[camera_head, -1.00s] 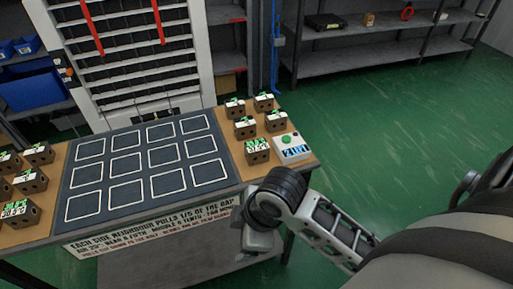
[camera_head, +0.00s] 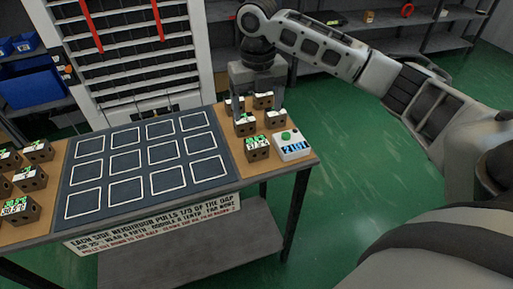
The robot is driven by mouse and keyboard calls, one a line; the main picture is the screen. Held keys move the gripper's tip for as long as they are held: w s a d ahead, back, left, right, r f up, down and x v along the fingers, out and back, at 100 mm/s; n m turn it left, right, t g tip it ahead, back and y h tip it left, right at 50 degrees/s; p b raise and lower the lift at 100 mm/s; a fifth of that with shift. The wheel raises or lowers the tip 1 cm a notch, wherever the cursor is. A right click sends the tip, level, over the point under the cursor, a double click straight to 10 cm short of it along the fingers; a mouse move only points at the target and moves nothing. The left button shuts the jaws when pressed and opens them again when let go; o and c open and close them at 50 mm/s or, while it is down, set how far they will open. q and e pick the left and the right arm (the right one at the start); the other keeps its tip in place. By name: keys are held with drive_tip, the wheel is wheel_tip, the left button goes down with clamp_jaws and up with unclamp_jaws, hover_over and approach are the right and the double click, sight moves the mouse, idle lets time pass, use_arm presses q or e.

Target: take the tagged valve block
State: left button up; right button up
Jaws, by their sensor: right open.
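Brown valve blocks with white and green tops stand in two groups on the table. In the right group, the front block (camera_head: 257,154) shows a lit green and white readout. Behind it are a middle block (camera_head: 245,128), a right block (camera_head: 274,120) and a back block (camera_head: 263,101); another at the back left is partly hidden. In the left group, the front block (camera_head: 18,212) also shows a readout. I cannot tell which is the tagged one. My right gripper (camera_head: 258,108) points down over the back of the right group, open, its fingers around or just above blocks there. My left gripper is not in view.
A dark mat (camera_head: 140,188) with white outlined squares, all empty, fills the middle of the table. A white box (camera_head: 293,149) with a green button and a display stands at the right edge. A slatted rack (camera_head: 130,60) stands behind the table.

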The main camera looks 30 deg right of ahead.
sight(256, 141)
wheel_tip(256, 141, down, 13)
drive_tip(key=shift+w+f, duration=0.15)
drive_tip(key=shift+f, duration=0.05)
drive_tip(key=c, duration=1.4)
drive_tip(key=shift+w+r+p, duration=0.1)
drive_tip(key=shift+r+p, duration=0.05)
drive_tip(key=shift+p, duration=0.15)
drive_tip(key=shift+c, duration=1.3)
